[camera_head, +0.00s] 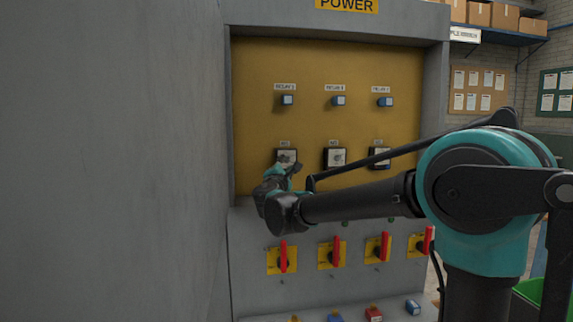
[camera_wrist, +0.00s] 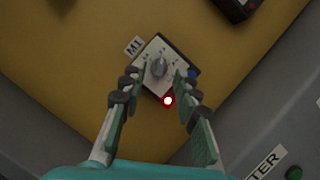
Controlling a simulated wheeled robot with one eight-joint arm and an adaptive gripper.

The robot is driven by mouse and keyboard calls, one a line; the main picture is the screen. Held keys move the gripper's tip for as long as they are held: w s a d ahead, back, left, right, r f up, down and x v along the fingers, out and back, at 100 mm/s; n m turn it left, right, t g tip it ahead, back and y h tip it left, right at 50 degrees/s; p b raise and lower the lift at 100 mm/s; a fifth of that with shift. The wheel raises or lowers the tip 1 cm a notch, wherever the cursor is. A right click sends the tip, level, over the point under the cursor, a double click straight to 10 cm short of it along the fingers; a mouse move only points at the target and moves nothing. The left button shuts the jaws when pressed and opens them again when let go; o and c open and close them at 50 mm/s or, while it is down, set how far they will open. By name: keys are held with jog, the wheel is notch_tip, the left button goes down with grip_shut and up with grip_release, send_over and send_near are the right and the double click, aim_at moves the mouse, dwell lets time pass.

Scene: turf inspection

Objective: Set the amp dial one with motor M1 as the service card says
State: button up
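The dial labelled M1 (camera_wrist: 168,52) is a light square plate on a dark housing, with a grey knob (camera_wrist: 158,66) in its middle and small scale marks around it. In the head view it is the left one of three dials (camera_head: 286,155) on the yellow panel. My gripper (camera_wrist: 160,76) is open, with one finger on each side of the knob and a gap to it. In the head view my gripper (camera_head: 284,172) is just below and in front of the dial. The exact scale reading is too small to tell. I cannot make out which paper is the service card.
Two more dials (camera_head: 335,157) (camera_head: 379,156) stand to the right, with blue relay parts (camera_head: 338,101) above. Red-handled switches (camera_head: 283,256) sit on the lower grey panel. A red-white bright spot (camera_wrist: 168,100) shows between my fingers. Papers hang on a board (camera_head: 478,90) at the back.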

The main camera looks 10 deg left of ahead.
aim_at(287, 160)
jog(key=shift+x, duration=1.05)
grip_shut()
